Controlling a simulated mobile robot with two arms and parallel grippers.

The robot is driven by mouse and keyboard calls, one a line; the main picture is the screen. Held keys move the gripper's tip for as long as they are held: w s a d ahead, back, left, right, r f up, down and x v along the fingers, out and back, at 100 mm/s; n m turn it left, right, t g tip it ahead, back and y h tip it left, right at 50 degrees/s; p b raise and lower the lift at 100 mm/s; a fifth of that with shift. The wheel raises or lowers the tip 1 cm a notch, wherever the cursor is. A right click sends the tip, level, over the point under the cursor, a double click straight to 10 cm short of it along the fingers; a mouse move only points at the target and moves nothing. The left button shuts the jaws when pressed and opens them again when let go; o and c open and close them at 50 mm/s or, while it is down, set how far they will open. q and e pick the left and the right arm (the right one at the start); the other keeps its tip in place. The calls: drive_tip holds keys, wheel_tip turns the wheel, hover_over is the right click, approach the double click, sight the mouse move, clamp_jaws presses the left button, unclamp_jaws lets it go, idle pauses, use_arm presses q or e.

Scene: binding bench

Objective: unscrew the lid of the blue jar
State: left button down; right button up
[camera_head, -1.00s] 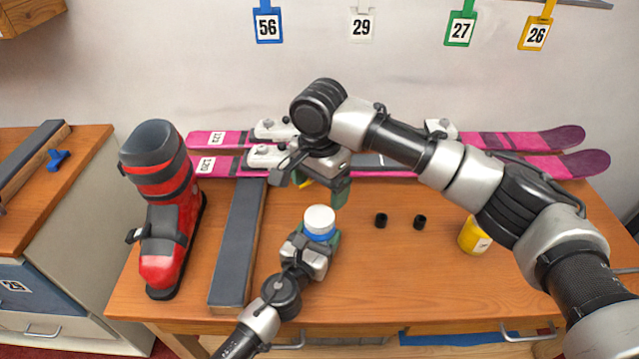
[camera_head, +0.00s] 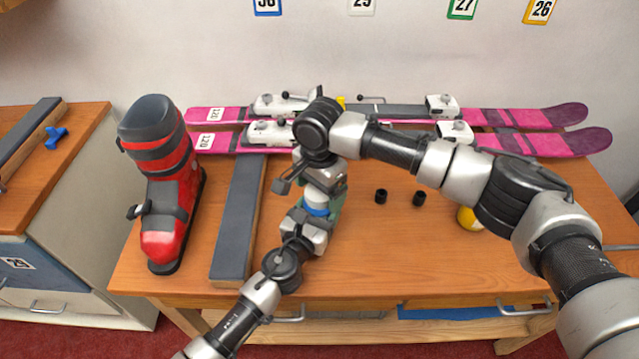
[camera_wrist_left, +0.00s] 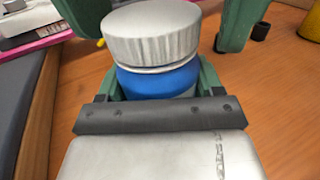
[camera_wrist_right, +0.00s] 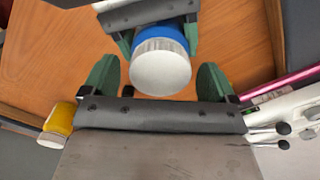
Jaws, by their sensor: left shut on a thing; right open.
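The blue jar (camera_wrist_left: 158,80) with its white ribbed lid (camera_wrist_left: 152,32) stands upright in my left gripper, whose green fingers are shut around its blue body. In the head view the jar (camera_head: 316,210) shows just below my right gripper (camera_head: 322,190). In the right wrist view the lid (camera_wrist_right: 160,72) lies between and a little beyond the green fingers of my right gripper (camera_wrist_right: 158,82). Those fingers are open, with a gap on each side of the lid. The lid sits on the jar. My left gripper (camera_wrist_right: 150,28) also shows at the top of that view.
A yellow jar (camera_head: 468,218) stands to the right, partly hidden by my right arm. Two small black cylinders (camera_head: 400,197) stand near the middle. Pink skis (camera_head: 540,128) lie along the back. A red boot (camera_head: 165,190) and a dark padded block (camera_head: 238,220) are at the left.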

drive_tip(key=shift+c, duration=0.4)
drive_tip(key=c, duration=0.9)
